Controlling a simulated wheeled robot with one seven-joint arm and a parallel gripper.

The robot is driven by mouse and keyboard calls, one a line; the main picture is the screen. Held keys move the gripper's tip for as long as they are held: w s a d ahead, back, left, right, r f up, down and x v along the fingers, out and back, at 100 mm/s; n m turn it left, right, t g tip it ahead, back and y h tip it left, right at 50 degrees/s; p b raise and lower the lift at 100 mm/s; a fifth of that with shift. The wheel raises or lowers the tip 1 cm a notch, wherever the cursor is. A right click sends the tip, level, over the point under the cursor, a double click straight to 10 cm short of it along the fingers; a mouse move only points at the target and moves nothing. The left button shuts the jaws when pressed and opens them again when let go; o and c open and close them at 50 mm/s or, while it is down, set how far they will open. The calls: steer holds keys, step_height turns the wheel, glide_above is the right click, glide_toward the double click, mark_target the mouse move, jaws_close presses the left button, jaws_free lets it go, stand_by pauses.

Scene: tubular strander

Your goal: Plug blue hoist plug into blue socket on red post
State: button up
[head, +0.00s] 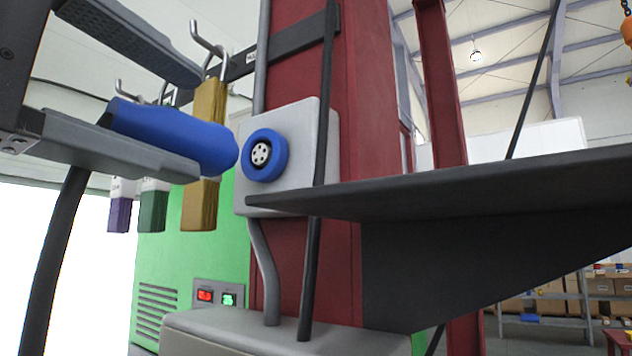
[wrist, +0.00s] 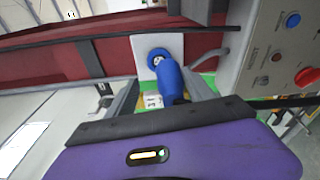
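The blue hoist plug (head: 175,138) is a blue cylinder at the left of the head view. It lies between the fingers of my gripper (head: 150,105), close along the lower finger, with a gap to the upper finger. In the wrist view the plug (wrist: 170,82) lies nearer the right finger, with a gap to the left one. My gripper looks open around it. The plug's nose is just left of the blue socket (head: 280,156), apart from it in the head view. The socket's pin face shows. It sits on a pale plate (head: 310,140) on the red post (head: 340,280).
A dark shelf (head: 480,182) juts right from beside the socket. Hooks with yellow (head: 203,190), green (head: 152,208) and purple (head: 119,213) tags hang behind my gripper. A black cable (head: 55,255) hangs below my gripper. A control panel (wrist: 285,55) is right in the wrist view.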

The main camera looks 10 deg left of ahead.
steer(key=shift+v, duration=1.15)
